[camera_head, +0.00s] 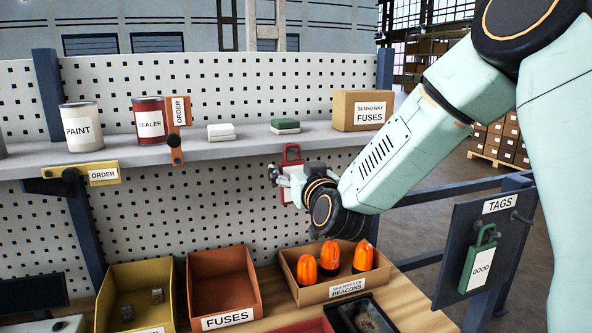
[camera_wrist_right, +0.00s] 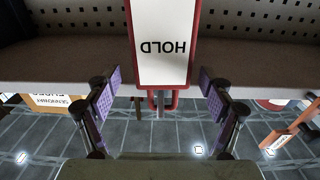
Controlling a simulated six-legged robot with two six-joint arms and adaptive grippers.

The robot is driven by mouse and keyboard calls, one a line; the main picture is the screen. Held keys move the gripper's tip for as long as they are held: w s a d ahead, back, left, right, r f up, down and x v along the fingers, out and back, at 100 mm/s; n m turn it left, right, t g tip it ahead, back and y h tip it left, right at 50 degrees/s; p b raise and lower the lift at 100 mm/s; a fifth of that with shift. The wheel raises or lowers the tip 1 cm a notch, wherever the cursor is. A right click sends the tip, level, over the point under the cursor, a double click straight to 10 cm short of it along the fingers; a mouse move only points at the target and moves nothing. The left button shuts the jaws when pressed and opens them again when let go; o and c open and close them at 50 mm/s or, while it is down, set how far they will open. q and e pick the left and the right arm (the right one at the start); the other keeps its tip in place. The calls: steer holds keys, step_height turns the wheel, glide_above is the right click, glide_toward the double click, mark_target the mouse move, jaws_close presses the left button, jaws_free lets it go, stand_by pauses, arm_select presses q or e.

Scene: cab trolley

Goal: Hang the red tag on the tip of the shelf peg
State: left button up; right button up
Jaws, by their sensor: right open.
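The red tag (camera_head: 291,168) hangs at the front edge of the shelf, with its red loop on top. In the right wrist view the red tag (camera_wrist_right: 163,50) appears upside down, its white face reading HOLD. Its loop is around a short grey shelf peg (camera_wrist_right: 160,103); how far along the peg it sits is hard to tell. My right gripper (camera_head: 283,178) is in front of the tag's lower part. In the wrist view the right gripper (camera_wrist_right: 160,97) is open, its purple pads apart on either side of the loop and touching nothing visible. My left gripper is not in view.
The shelf (camera_head: 225,146) carries cans, small blocks and a fuses box (camera_head: 361,110). Below are bins and a beacon box (camera_head: 336,290). A tags board (camera_head: 483,250) with a green GOOD tag stands at right.

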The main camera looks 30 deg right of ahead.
steer(key=shift+a, duration=0.1)
steer(key=shift+s+a, duration=0.1)
steer(key=shift+s, duration=0.1)
steer(key=v, duration=0.7)
steer(key=shift+w, duration=0.1)
